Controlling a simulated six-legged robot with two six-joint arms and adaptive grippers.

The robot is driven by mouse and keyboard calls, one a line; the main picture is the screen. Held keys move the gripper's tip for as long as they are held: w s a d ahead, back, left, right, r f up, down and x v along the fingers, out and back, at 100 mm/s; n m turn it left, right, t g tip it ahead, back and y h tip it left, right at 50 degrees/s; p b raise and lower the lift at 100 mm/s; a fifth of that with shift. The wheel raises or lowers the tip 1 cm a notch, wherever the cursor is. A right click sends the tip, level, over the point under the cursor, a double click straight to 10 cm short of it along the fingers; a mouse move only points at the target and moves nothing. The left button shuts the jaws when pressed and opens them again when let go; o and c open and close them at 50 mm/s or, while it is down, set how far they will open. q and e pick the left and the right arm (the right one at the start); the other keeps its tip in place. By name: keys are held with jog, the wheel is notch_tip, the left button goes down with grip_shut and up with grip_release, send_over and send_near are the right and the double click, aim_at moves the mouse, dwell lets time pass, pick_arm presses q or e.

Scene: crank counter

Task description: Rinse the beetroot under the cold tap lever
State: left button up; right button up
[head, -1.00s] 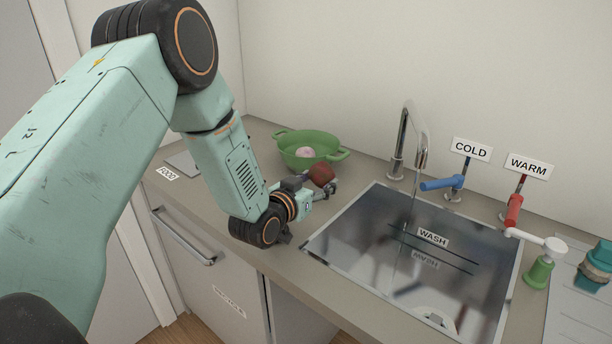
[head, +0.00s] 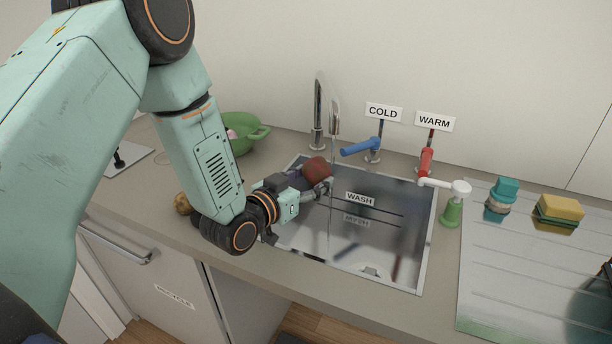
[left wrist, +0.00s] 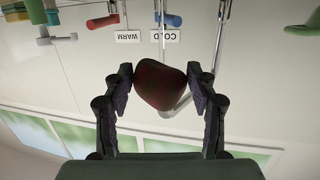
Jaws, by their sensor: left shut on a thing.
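The beetroot (head: 317,170) is dark red and held in my left gripper (head: 316,184), above the left part of the sink (head: 425,262). In the left wrist view the beetroot (left wrist: 160,86) sits between both fingers. The chrome tap (head: 319,112) stands behind it, and a thin stream of water appears to fall from its spout, close beside the beetroot. Whether the water touches it I cannot tell. The blue lever (head: 361,147) under the COLD sign (head: 383,112) points left. The red lever (head: 426,161) stands under the WARM sign (head: 434,121).
A green colander (head: 250,135) is partly hidden behind my left arm. A brown round item (head: 182,203) lies by my wrist. The drainboard's middle (head: 510,270) is clear.

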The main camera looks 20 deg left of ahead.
pick_arm(q)
jog(key=shift+r, duration=0.15)
jog(key=shift+w+a, duration=0.1)
jog(key=shift+w, duration=0.05)
jog(key=x, duration=0.1)
jog(key=b+x, duration=0.1)
jog(key=x, duration=0.1)
jog(key=shift+w, duration=0.35)
jog(key=shift+w+d+r, duration=0.1)
jog(key=shift+w+d, duration=0.15)
jog(key=shift+w, duration=0.05)
jog(key=x, duration=0.1)
jog(key=b+x, duration=0.1)
jog(key=shift+w+r, duration=0.2)
jog(key=shift+w, duration=0.2)
jog(key=shift+s, duration=0.1)
jog(key=shift+a, duration=0.1)
